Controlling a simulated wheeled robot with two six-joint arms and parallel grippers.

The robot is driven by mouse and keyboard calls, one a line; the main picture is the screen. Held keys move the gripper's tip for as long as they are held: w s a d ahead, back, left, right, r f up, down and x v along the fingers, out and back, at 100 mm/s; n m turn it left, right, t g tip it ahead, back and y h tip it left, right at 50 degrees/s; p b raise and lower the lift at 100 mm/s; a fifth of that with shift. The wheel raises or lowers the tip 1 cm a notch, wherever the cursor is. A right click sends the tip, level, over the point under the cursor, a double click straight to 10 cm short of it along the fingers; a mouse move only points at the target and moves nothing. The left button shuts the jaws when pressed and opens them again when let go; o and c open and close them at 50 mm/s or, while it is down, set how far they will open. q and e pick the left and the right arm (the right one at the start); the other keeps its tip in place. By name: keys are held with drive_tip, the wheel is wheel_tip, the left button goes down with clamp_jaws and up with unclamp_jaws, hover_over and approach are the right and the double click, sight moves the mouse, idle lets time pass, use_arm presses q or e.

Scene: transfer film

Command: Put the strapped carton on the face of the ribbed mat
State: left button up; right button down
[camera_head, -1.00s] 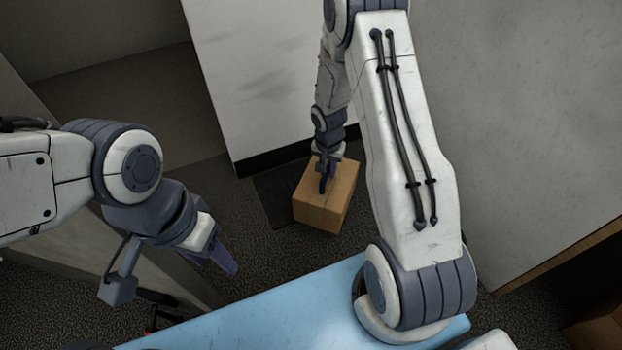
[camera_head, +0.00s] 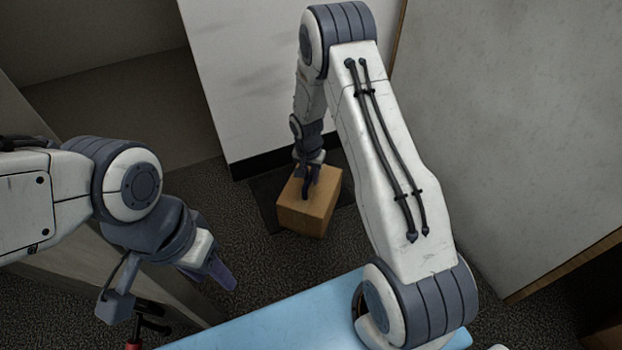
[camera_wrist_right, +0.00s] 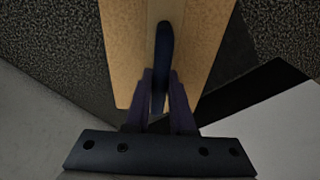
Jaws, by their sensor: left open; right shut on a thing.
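The strapped carton (camera_head: 312,210) is a tan box at the foot of the white panel in the head view. It fills the top middle of the right wrist view (camera_wrist_right: 130,50), with a dark strap-like band (camera_wrist_right: 164,45) along its top. My right gripper (camera_head: 307,184) is shut on this band from above. The dark mat (camera_head: 263,192) shows to the left of the carton, which hides much of it. Whether the carton touches the mat or hangs just above it, I cannot tell. My left gripper (camera_head: 222,272) is open and empty, left of the carton and well apart from it.
A white panel (camera_head: 255,80) with a black base strip stands behind the mat. A large grey panel (camera_head: 500,130) stands at the right. A light-blue surface (camera_head: 290,318) lies in front. A red-handled tool (camera_head: 150,326) shows at lower left. Dark carpet (camera_head: 215,205) is open left of the mat.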

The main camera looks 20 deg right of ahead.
drive_tip(key=shift+w+r, duration=0.1)
drive_tip(key=shift+r, duration=0.05)
drive_tip(key=c, duration=0.8)
unclamp_jaws()
drive_tip(key=shift+f, duration=0.2)
drive_tip(key=shift+o, duration=0.2)
